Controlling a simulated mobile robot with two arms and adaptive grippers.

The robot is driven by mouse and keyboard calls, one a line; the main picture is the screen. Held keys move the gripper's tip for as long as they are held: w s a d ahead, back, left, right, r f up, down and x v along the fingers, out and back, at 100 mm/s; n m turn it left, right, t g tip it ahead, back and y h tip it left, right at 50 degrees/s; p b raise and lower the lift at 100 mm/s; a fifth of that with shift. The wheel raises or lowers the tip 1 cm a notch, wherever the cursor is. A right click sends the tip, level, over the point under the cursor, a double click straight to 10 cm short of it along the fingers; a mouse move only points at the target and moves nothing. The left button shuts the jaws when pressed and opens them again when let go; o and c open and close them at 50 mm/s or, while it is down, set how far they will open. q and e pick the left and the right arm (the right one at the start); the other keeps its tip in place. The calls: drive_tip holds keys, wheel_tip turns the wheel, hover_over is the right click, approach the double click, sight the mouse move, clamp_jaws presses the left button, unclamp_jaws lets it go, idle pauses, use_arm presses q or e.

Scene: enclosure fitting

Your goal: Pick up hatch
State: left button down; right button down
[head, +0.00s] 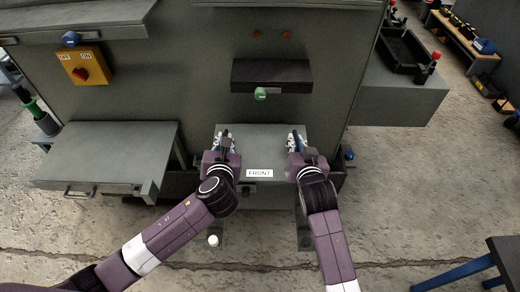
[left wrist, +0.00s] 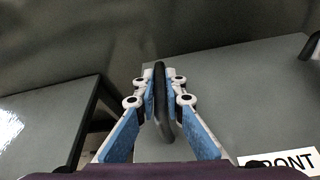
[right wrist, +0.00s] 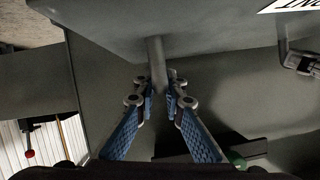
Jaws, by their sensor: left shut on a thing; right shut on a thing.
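The hatch (head: 262,142) is a grey flat panel with a white FRONT label, in the middle of the head view against the big grey enclosure. It also shows in the left wrist view (left wrist: 225,95) and the right wrist view (right wrist: 220,25). My left gripper (head: 224,139) is shut on a dark bar-like handle (left wrist: 160,95) at the hatch's left side. My right gripper (head: 296,140) is shut on a matching handle (right wrist: 156,60) at its right side. The arms hide part of the hatch's lower corners.
The grey enclosure (head: 210,60) stands behind, with a dark ledge (head: 271,73) and green knob (head: 260,94) above the hatch. A grey side table (head: 105,155) is at left, a yellow switch box (head: 83,66) above it. A bench with a black tray (head: 403,50) is at right.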

idle(0.3)
